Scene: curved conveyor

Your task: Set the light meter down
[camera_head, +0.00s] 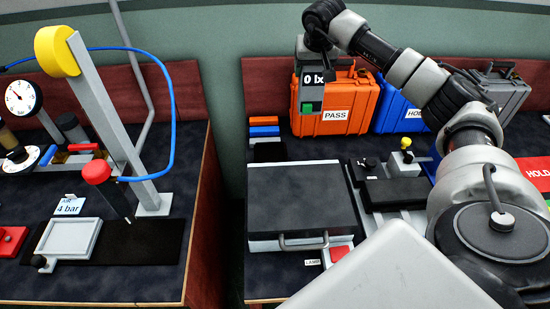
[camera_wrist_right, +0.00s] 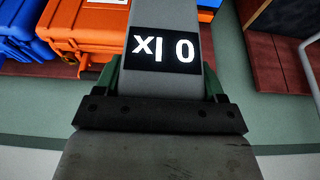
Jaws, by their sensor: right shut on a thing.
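The light meter (camera_head: 318,77) is a grey block whose black display reads "0 lx". My right gripper (camera_head: 311,103) is shut on it and holds it up in front of the orange case, above the back of the right bench. In the right wrist view the meter (camera_wrist_right: 163,45) sits between the green finger pads of my right gripper (camera_wrist_right: 165,88), its display upside down. The meter appears clear of the bench. My left gripper is not in view.
Below stands a dark-lidded box (camera_head: 297,196) with a front handle, near a "LAMP" label (camera_head: 312,262). An orange "PASS" case (camera_head: 345,108) and a blue case (camera_head: 397,112) stand behind. A gap separates the left bench (camera_head: 160,270), which carries a grey post (camera_head: 105,115).

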